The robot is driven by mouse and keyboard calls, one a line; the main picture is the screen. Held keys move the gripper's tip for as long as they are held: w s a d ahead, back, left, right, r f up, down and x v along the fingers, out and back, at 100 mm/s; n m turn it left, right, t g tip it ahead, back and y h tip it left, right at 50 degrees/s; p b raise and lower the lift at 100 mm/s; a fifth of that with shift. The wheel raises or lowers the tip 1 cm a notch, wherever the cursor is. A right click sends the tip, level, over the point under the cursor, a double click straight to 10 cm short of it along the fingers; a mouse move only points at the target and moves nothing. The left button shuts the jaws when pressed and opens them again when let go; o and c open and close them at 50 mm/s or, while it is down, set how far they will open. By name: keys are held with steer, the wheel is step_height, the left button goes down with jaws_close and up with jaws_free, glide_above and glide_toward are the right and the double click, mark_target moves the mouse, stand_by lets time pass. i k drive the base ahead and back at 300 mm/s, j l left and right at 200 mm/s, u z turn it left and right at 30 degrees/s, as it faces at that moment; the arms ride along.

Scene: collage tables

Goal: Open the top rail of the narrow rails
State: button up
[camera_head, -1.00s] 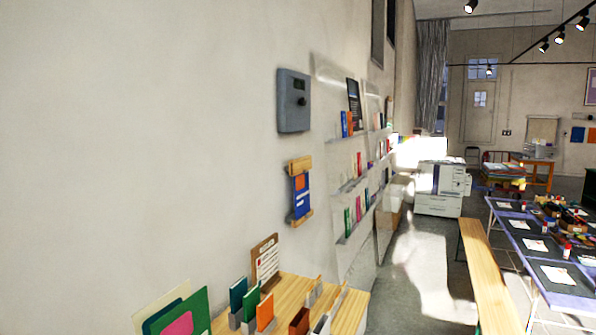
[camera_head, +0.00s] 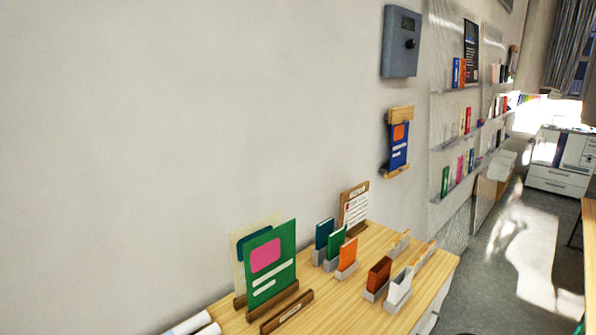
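A short pair of light wooden rails hangs on the wall right of the middle. The top rail (camera_head: 401,115) runs along the upper edge of a small blue poster (camera_head: 399,146) with an orange patch. The bottom rail (camera_head: 396,172) runs along its lower edge. The top rail appears shut on the poster, but the picture is too small to be sure. Light wooden strips (camera_head: 424,254) also lie at the right end of the wooden table; I cannot tell whether they are rails. My gripper is not in view.
The wooden table (camera_head: 340,300) against the wall below holds a green poster (camera_head: 270,262), a dark wooden rail (camera_head: 287,312), small coloured cards in grey holders and a notice board (camera_head: 354,205). A grey wall box (camera_head: 401,42) hangs above the rails. Floor (camera_head: 500,265) is clear at right.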

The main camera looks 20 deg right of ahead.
mark_target(405, 115)
steer(key=i+l, duration=0.1)
steer(key=l, duration=0.75)
steer(key=i+l+u, duration=0.1)
steer(key=l, duration=0.8)
steer(key=i+l, duration=0.1)
steer(key=l, duration=0.75)
steer(key=i+u, duration=0.05)
